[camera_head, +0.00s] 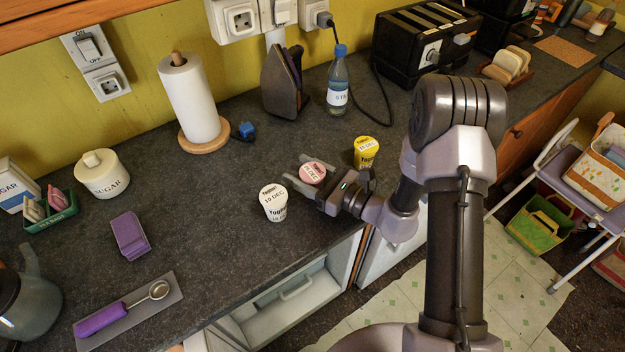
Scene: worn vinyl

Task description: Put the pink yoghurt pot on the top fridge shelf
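The pink yoghurt pot (312,172) is at the counter's front part, its dated pink lid showing. My gripper (301,174) reaches in from the right, with one finger on each side of this pot. The near finger hides most of the pot's body. I cannot tell whether the fingers press on it, or whether it stands on the counter. A white yoghurt pot (273,203) stands upright just left of my gripper. A yellow yoghurt pot (366,153) stands behind it to the right.
On the counter (215,245), an iron (283,82), a water bottle (338,82) and a paper roll (189,100) stand behind the pots. A toaster (425,45) is at the back. A chair (575,185) stands right.

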